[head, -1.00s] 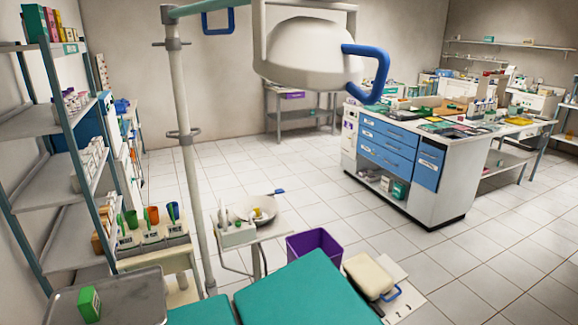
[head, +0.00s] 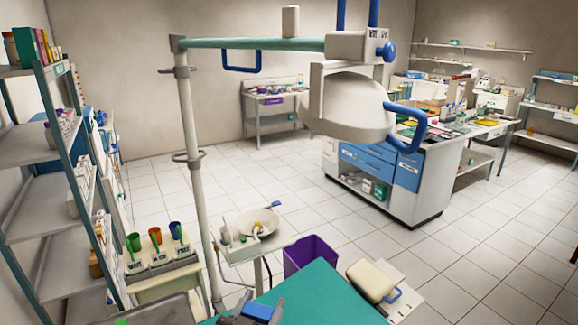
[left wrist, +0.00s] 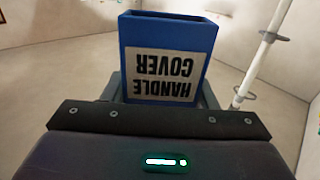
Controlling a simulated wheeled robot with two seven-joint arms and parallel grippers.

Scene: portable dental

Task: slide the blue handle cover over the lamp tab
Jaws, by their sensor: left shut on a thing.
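The blue handle cover (left wrist: 165,45) is a box-shaped sleeve with a white label reading HANDLE COVER, upside down in the left wrist view. My left gripper (left wrist: 163,95) is shut on it, with a finger at either side. In the head view, the left gripper (head: 240,318) and the cover's blue top (head: 258,311) just show at the bottom edge, well below the lamp. The white lamp head (head: 348,108) hangs from a pole-mounted arm, with a blue loop handle (head: 412,130) on its right side. I cannot make out a separate tab. My right gripper is not in view.
The lamp pole (head: 198,180) stands left of centre. A teal chair (head: 312,295) fills the bottom middle, beside a purple bin (head: 308,256) and a small basin (head: 257,224). Shelving (head: 40,155) lines the left. A blue loop (head: 240,68) hangs from the lamp arm.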

